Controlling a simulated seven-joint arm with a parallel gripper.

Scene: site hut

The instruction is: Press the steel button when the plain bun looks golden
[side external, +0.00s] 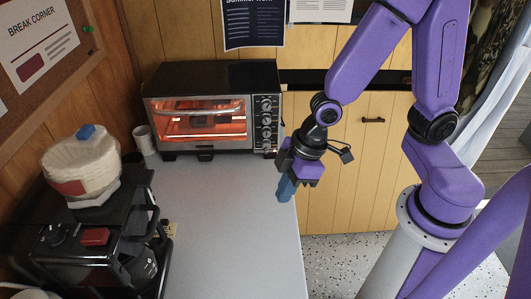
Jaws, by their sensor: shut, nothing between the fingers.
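The toaster oven (212,75) stands at the back of the counter, its door shut and its inside glowing orange. A dark shape (203,119) shows behind the glass; I cannot tell whether it is the plain bun, or how browned it is. The control panel (266,122) on the oven's right side carries several round pale controls; which one is the steel button is too small to tell. My gripper (286,188) is shut and empty, its blue fingers pointing down. It is in front of and below the panel, near the counter's right edge, apart from the oven.
A black coffee maker (75,240) with a red switch stands at the front left, with a cream bag-like item (82,168) on top. A white mug (144,139) is left of the oven. The grey counter (230,230) is clear in the middle.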

